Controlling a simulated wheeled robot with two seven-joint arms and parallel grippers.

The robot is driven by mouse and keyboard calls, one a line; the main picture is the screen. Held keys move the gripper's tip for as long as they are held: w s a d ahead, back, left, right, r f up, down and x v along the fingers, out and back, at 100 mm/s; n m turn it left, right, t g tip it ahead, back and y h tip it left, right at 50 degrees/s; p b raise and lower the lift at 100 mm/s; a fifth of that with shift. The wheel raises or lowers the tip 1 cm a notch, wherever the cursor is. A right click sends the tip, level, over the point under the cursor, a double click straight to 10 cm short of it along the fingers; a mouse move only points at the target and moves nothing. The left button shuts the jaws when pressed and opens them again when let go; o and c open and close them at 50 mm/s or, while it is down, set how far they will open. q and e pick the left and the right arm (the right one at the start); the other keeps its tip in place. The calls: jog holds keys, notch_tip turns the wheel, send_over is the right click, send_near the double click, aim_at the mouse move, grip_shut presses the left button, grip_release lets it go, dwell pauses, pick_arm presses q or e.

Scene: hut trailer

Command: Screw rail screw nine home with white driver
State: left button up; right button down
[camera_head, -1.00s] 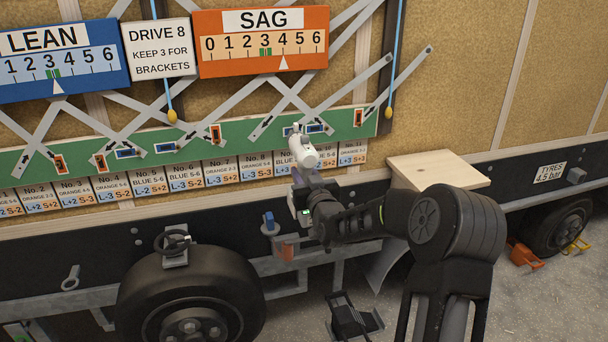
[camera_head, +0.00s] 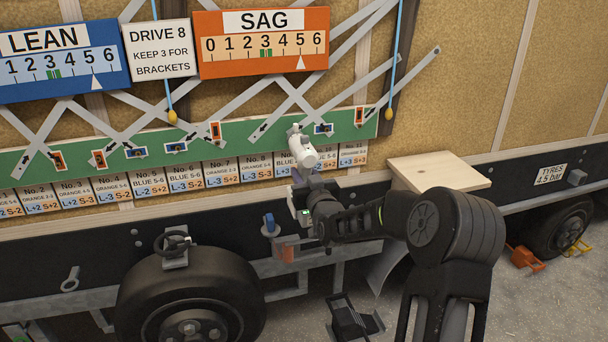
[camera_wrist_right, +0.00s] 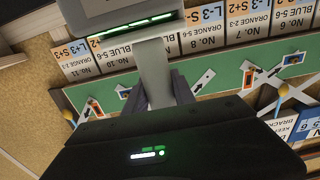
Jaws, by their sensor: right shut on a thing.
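The white driver (camera_head: 303,150) stands against the green rail (camera_head: 245,137), its head at the rail between the No. 8 plate (camera_head: 255,168) and the plates farther right. My right gripper (camera_head: 303,184) is shut on the driver from below. The driver also shows as a pale grey handle in the right wrist view (camera_wrist_right: 155,72), between the dark fingers (camera_wrist_right: 165,92). The driver hides the screw behind it, so I cannot see its seating. The LEAN pointer (camera_head: 96,83) is a little past 5 and the SAG pointer (camera_head: 301,63) at 5; both green marks sit near 3. My left gripper is out of view.
Grey lattice struts (camera_head: 290,90) cross above the rail. Two blue cords with yellow ends (camera_head: 173,117) hang before it. A wooden shelf (camera_head: 440,170) juts out right of my gripper. A wheel (camera_head: 190,295) and small handwheel (camera_head: 174,243) are below left.

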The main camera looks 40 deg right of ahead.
jog(key=shift+r, duration=0.15)
jog(key=shift+s, duration=0.25)
jog(key=shift+b+v, duration=0.55)
jog(key=shift+v, duration=0.6)
jog(key=shift+s+d, duration=0.1)
jog(key=shift+s, duration=0.05)
jog(key=s+d+b, duration=0.2)
jog(key=s+d, duration=0.3)
jog(key=shift+s, duration=0.35)
